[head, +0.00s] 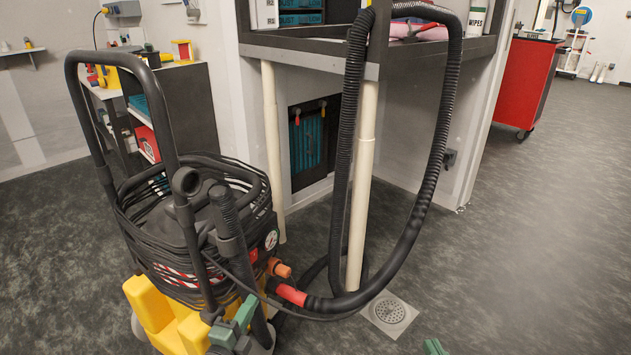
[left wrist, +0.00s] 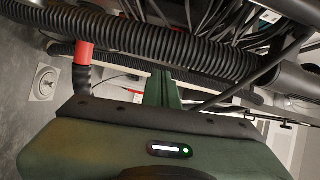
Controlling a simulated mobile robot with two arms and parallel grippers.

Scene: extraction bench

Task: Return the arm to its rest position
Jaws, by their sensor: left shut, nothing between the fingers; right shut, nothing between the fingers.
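My left gripper (head: 236,326) is dark green and sits low at the front of the yellow-and-black machine in the head view. In the left wrist view its fingers (left wrist: 165,88) are together with nothing between them, just short of a ribbed black hose (left wrist: 150,42). I cannot tell whether it touches the machine or the hose. My right gripper (head: 433,347) shows only as a small green tip at the bottom edge of the head view; it is shut and most of it is hidden.
The machine (head: 150,302) carries coiled black cable (head: 245,185) and a tall handle (head: 75,120). Its hose (head: 437,150) loops up over the bench (head: 310,43) and down to a red cuff (head: 291,294). A floor drain (head: 389,312) lies beside it. Open floor (head: 540,220) is on the right.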

